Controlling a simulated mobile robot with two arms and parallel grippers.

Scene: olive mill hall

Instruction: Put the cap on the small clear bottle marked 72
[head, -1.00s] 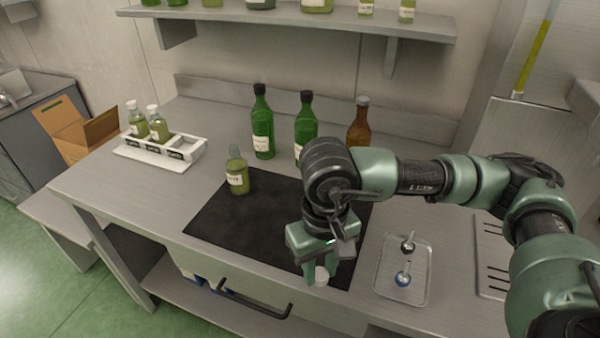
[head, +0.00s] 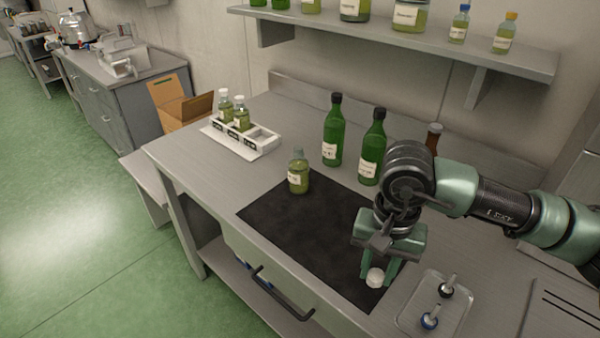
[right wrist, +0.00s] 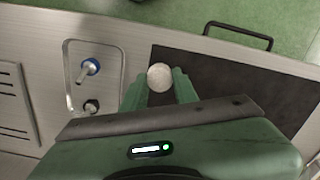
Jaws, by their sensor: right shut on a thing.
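The small clear bottle (head: 299,175) stands upright and uncapped at the back left corner of the dark mat (head: 310,228). It holds green-yellow liquid and has a pale label whose number is too small to read. My right gripper (head: 378,272) is shut on the white cap (head: 375,278) over the front right part of the mat, to the right of and nearer than the bottle. In the right wrist view the round cap (right wrist: 160,77) sits between the two green fingertips. My left gripper is not in view.
Two green bottles (head: 333,132) (head: 371,148) and a brown bottle (head: 433,138) stand behind the mat. A white rack (head: 262,146) with two capped bottles is at left. A metal tray (head: 458,306) with two stoppers lies right. A shelf (head: 400,40) overhangs the back.

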